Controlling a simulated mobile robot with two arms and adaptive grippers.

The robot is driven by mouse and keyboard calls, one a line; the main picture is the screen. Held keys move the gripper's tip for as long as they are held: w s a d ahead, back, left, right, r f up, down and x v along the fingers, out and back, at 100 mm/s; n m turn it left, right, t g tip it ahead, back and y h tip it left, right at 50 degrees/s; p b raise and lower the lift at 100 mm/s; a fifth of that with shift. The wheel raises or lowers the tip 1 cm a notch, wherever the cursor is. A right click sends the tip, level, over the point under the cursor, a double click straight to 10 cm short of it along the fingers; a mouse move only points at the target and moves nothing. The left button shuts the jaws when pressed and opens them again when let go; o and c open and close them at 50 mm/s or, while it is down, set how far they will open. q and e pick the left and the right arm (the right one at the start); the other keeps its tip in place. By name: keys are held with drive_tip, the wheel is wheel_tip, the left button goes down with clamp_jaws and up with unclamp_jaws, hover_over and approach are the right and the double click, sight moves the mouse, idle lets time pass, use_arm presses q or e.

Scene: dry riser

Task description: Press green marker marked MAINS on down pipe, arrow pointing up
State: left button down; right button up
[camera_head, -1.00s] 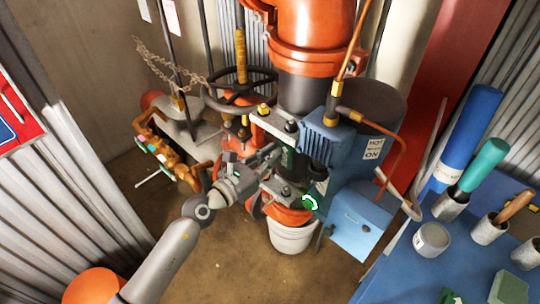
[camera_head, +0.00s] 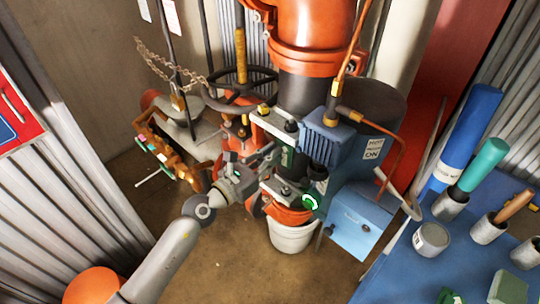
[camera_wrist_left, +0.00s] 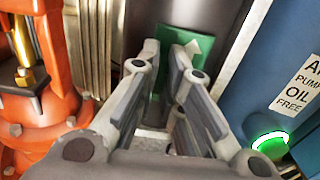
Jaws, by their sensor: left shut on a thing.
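The down pipe (camera_head: 303,95) is dark grey and stands upright below a large orange coupling. Its dark surface also fills the top middle of the left wrist view (camera_wrist_left: 150,22). My right gripper is not in view.
A black handwheel (camera_head: 240,90) and orange valve are to the left. A white bucket (camera_head: 292,236) stands below. A blue table (camera_head: 395,278) with tools is at right.

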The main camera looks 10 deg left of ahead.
use_arm(q)
drive_tip(key=shift+w+d, duration=0.25)
drive_tip(key=shift+w, duration=0.1)
idle(0.8)
idle(0.4)
drive_tip(key=c, duration=1.5)
unclamp_jaws()
drive_tip(key=v, duration=1.2)
